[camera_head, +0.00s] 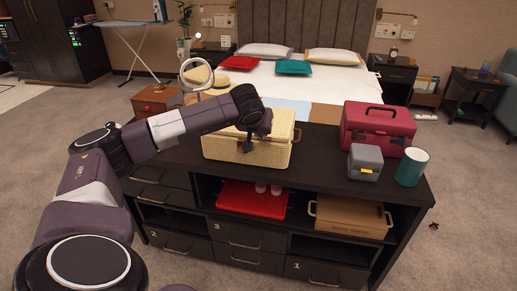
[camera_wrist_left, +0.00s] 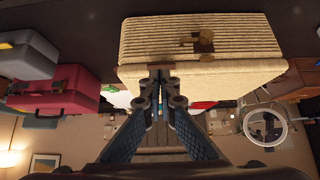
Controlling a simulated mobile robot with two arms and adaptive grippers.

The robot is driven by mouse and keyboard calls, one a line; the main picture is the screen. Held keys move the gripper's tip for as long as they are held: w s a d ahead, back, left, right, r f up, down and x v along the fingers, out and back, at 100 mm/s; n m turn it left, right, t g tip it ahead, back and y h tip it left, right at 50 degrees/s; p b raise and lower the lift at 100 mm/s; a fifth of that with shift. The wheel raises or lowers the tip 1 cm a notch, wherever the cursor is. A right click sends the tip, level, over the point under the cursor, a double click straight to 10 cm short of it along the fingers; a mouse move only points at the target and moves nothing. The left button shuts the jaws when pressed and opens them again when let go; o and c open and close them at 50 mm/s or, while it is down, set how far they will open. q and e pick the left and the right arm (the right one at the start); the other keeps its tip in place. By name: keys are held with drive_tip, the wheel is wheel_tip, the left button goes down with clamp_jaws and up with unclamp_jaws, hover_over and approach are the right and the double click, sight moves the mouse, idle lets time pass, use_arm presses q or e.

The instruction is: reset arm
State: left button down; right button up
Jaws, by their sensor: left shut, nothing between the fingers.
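My left arm comes in from the left over the dark cabinet. My left gripper (camera_head: 247,141) is small and dark in the head view, hanging at the front of the woven cream basket (camera_head: 278,154). In the left wrist view the fingers (camera_wrist_left: 160,75) are together with nothing between them. The basket (camera_wrist_left: 215,70) shows just beyond the fingertips; I cannot tell whether they touch it. My right gripper is in neither view.
A red case (camera_head: 378,122), a grey box (camera_head: 365,163) and a teal cup (camera_head: 411,167) stand at the right of the cabinet top (camera_head: 318,165). Below are a red tray (camera_head: 250,203) and a wooden crate (camera_head: 350,217). A bed stands behind.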

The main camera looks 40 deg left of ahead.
use_arm(q)
drive_tip(key=shift+s+d+f+b, duration=0.3)
drive_tip(key=shift+s+d, duration=0.15)
drive_tip(key=shift+s, duration=0.35)
drive_tip(key=shift+s+d+f+b, duration=0.15)
drive_tip(key=shift+s+d+f, duration=0.25)
drive_tip(key=shift+s, duration=0.45)
drive_tip(key=shift+s+d+f+b, duration=0.25)
drive_tip(key=shift+s+d, duration=0.25)
drive_tip(key=shift+s, duration=0.3)
